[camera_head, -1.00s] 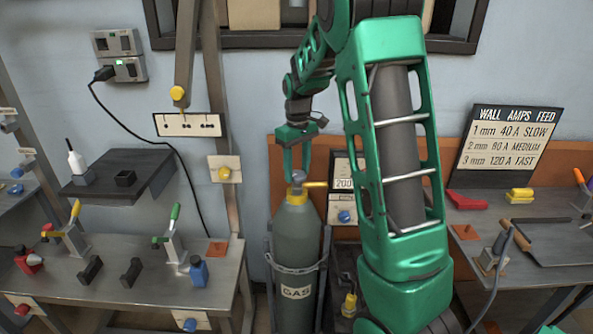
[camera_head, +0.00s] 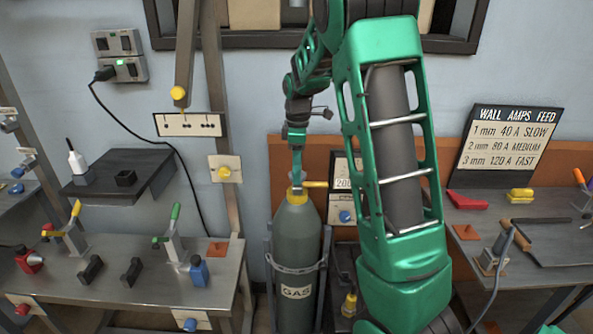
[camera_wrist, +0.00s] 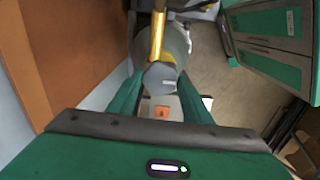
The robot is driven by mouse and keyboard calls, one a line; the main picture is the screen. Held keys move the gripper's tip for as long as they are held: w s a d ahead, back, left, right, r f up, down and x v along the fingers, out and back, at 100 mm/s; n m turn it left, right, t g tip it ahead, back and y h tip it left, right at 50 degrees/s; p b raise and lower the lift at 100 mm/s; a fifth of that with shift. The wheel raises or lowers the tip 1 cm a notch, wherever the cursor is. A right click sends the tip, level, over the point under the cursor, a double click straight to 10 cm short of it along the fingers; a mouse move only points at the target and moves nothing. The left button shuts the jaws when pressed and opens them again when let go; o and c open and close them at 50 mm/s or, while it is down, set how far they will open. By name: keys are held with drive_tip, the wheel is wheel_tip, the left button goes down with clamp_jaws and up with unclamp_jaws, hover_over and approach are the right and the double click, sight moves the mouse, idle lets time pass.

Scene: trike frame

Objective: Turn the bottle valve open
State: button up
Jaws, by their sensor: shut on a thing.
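The gas bottle (camera_head: 296,245) stands upright, grey-green, with a "GAS" label and a yellow collar at its neck. A yellow outlet (camera_head: 316,184) sticks out to the right from its top; it also shows in the wrist view (camera_wrist: 157,38). My gripper (camera_head: 297,178) points down over the bottle top and is shut on the grey valve knob (camera_wrist: 160,77). In the wrist view, one green finger is on each side of the knob. In the head view, the fingers are nearly edge-on and hide most of the knob.
A metal holder (camera_head: 296,269) rings the bottle. A workbench with clamps (camera_head: 140,300) stands at left, and another bench (camera_head: 480,220) at right. An orange-brown panel (camera_head: 282,150) is close behind the bottle. A dark shelf (camera_head: 140,170) juts out at left.

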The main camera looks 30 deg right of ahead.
drive_tip(key=shift+s+f+n, duration=0.1)
drive_tip(key=shift+s+n, duration=0.05)
drive_tip(key=shift+n, duration=0.15)
idle(0.4)
drive_tip(key=o, duration=1)
drive_tip(key=shift+o, duration=0.2)
drive_tip(key=shift+r, duration=0.45)
wheel_tip(320, 180, up, 10)
